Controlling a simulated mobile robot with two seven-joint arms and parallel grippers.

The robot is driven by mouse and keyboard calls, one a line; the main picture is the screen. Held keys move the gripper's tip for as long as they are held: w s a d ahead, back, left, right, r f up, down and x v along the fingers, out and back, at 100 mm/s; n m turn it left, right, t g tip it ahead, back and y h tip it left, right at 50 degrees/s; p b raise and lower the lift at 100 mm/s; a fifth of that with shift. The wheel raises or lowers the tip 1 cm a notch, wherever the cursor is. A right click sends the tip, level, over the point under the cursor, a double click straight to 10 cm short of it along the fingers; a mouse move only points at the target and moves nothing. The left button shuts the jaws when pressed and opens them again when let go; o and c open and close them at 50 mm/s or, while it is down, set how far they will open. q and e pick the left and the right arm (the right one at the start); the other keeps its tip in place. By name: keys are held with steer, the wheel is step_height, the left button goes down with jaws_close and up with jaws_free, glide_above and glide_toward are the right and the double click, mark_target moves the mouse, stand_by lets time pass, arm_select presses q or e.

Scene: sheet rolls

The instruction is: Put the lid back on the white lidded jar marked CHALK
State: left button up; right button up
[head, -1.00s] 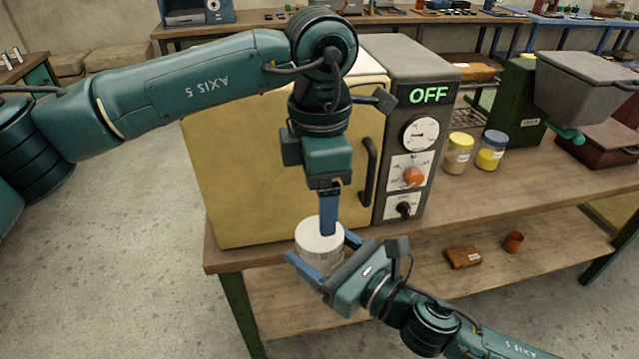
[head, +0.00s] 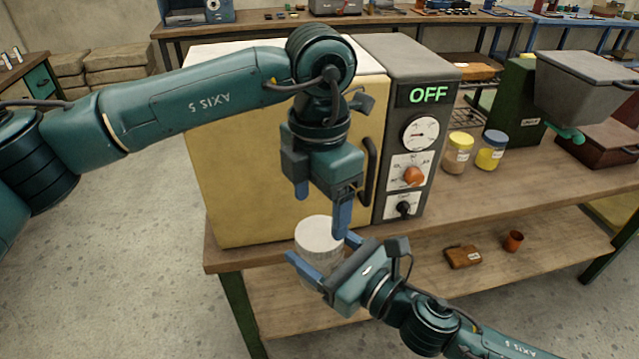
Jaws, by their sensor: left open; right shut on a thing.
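The white jar (head: 319,258) is held upright in front of the yellow oven door, beyond the bench's front edge. A round, pale lid (head: 318,231) lies flat over its mouth; whether it is fully seated I cannot tell. No CHALK marking is visible from here. My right gripper (head: 324,257) is shut on the jar, with one blue finger at each side. My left gripper (head: 321,205) is open and empty just above the lid, its two blue fingers spread apart.
The oven (head: 290,150) with its dark control panel reading OFF stands close behind the jar. Two jars, one yellow-lidded (head: 458,153) and one blue-lidded (head: 491,151), stand to the right on the bench (head: 500,195).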

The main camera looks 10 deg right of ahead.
mark_target(320, 233)
arm_select(q)
steer(key=shift+f, duration=2.5)
steer(key=shift+c, duration=0.4)
steer(key=c, duration=0.7)
steer(key=o, duration=1.1)
steer(key=shift+o, duration=0.2)
step_height(320, 233, up, 12)
